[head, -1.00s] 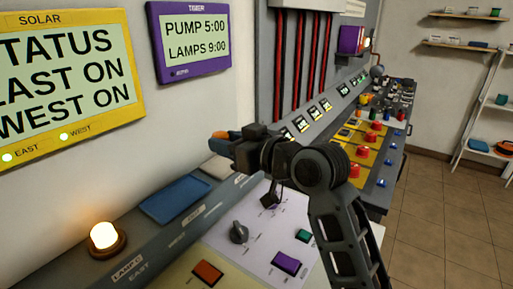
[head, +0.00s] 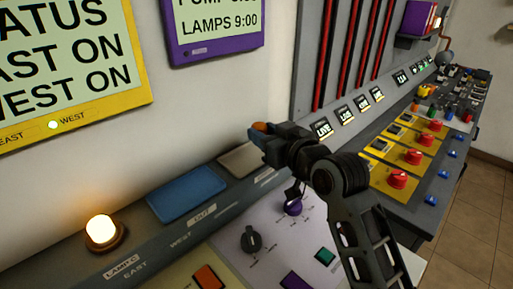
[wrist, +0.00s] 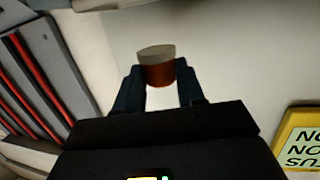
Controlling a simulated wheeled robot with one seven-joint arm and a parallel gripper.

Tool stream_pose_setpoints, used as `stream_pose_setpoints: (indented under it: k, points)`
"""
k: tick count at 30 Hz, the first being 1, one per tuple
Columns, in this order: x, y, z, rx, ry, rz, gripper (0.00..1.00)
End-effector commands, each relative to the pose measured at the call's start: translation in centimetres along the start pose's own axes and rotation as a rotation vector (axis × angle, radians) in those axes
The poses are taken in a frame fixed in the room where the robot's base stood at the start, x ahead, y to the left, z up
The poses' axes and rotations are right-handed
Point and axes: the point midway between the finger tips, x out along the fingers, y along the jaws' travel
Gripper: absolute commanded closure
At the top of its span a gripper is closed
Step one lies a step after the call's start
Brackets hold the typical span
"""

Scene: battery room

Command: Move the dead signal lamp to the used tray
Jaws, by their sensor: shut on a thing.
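My gripper (head: 262,131) is shut on the dead signal lamp (wrist: 157,67), held between its two fingers. In the wrist view the lamp has a dull grey part and a red-brown base, and it is unlit. In the head view only a small orange-brown bit of the lamp (head: 261,126) shows at the fingertips. The gripper is near the wall, raised over the back ledge. A blue tray (head: 187,192) lies on the ledge to its lower left. A grey-beige tray (head: 240,161) lies just below the fingertips in the picture. I cannot read which one is the used tray.
A lit lamp (head: 103,231) stands at the left on the ledge marked LAMP C. The panel below has a black knob (head: 251,239), a purple knob (head: 292,205) and coloured buttons. A yellow status screen (head: 75,62) and a purple-framed screen (head: 213,32) hang on the wall.

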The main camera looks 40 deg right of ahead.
Motion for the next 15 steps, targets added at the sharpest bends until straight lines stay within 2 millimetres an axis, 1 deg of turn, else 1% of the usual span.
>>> stream_pose_setpoints:
  k: [1, 3, 8, 15]
  points:
    - [0.8, -0.4, 0.2, 0.001, -0.001, -0.001, 0.91]
    - [1.5, -0.8, 0.6, 0.000, -0.001, -0.001, 0.91]
    - [2.1, -1.2, 1.3, 0.000, -0.001, 0.001, 0.91]
    - [2.6, -1.2, 4.4, 0.001, -0.003, 0.001, 0.91]
